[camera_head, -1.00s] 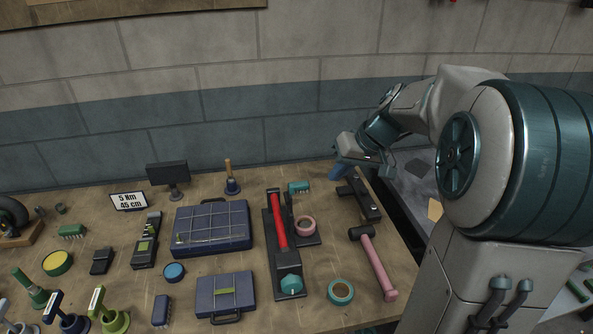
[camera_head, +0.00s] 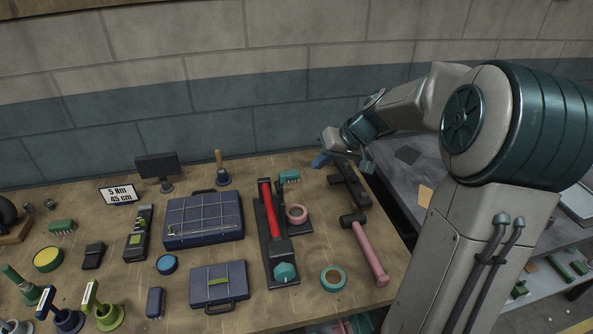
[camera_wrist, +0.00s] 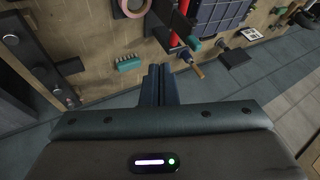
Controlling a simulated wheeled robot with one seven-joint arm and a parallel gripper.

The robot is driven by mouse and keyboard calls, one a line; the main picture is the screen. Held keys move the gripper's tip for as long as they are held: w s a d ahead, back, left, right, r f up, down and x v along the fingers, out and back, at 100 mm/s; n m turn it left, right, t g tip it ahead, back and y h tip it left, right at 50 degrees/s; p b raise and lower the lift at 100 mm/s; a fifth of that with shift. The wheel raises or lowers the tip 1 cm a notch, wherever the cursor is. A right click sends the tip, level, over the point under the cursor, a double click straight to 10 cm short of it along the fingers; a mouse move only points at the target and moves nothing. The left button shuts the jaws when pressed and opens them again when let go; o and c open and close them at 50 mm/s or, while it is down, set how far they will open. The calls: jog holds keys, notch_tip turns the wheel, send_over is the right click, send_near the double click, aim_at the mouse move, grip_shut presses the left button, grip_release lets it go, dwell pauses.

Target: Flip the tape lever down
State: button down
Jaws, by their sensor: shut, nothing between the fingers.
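A long black device with a red bar (camera_head: 267,210) and a teal knob (camera_head: 285,272) lies in the middle right of the bench. A pink tape roll (camera_head: 297,214) sits on a black base beside the bar. This red bar looks like the tape lever, though I cannot be sure. It also shows in the wrist view (camera_wrist: 178,32) at the top. My gripper (camera_head: 321,161) is above the bench's back edge, apart from the device, behind and right of it. Its blue fingers (camera_wrist: 161,84) are closed together and empty in the wrist view.
A teal ribbed block (camera_head: 289,176) lies between gripper and tape. A black bracket (camera_head: 349,187), a pink-handled mallet (camera_head: 368,250) and a green tape roll (camera_head: 333,278) lie at right. Blue cases (camera_head: 205,238) and a wooden-handled bell (camera_head: 221,172) are left. The wall stands close behind.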

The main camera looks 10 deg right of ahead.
aim_at(280, 186)
jog(key=w+a+f+p, duration=0.1)
jog(key=a+f, duration=0.2)
jog(key=a, duration=0.3)
jog(key=shift+w+f, duration=0.3)
jog(key=shift+w, duration=0.05)
jog(key=shift+a, duration=0.1)
